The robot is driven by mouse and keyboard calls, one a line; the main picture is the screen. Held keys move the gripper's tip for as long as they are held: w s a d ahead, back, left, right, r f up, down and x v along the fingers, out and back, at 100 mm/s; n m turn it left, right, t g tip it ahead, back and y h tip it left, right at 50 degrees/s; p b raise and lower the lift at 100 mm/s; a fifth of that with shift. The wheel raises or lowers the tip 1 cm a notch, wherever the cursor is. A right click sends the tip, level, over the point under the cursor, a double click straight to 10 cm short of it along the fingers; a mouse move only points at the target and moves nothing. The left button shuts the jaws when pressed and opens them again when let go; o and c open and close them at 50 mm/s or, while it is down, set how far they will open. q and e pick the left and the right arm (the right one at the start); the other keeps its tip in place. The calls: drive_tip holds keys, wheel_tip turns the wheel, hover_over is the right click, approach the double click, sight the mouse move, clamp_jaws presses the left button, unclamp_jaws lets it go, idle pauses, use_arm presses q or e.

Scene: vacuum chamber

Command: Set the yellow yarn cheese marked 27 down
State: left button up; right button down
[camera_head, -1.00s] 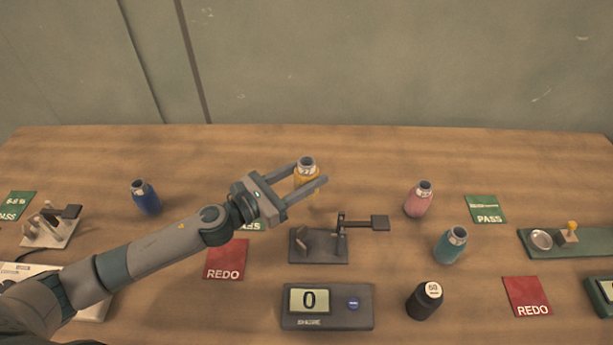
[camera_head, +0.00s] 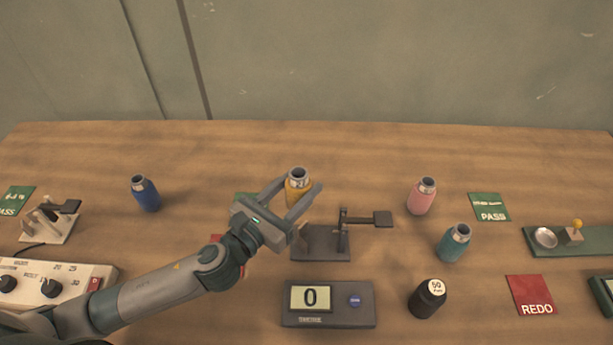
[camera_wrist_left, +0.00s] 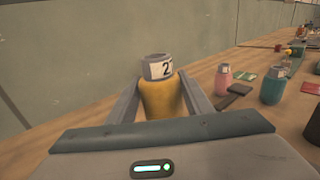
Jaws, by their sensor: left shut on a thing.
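The yellow yarn cheese (camera_head: 297,192) is a bottle-shaped spool with a grey top, upright between the fingers of my left gripper (camera_head: 301,188). In the left wrist view the yellow yarn cheese (camera_wrist_left: 161,98) stands between both fingers, and its white label shows a 2; the rest of the number is turned out of sight. My left gripper is shut on it. Its lower part is hidden by the near finger, so I cannot tell whether its base touches the table (camera_head: 370,150). My right gripper is not in view.
A grey stand with a paddle (camera_head: 320,243) is just right of and nearer than the gripper. A blue bottle (camera_head: 146,194) stands left; pink (camera_head: 421,196) and teal (camera_head: 454,243) ones stand right. A green card (camera_head: 244,197) is partly hidden by my gripper. The back table is clear.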

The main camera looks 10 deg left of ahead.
use_arm(q)
drive_tip(key=s+a+r+n+t+y+b, duration=0.1)
drive_tip(key=s+a+n+y, duration=0.4)
drive_tip(key=s+a+y, duration=0.2)
drive_tip(key=shift+s+a+r+t+y, duration=0.25)
drive_tip(key=shift+s+r+t+y, duration=0.05)
drive_tip(key=shift+s, duration=0.45)
drive_tip(key=shift+a, duration=0.1)
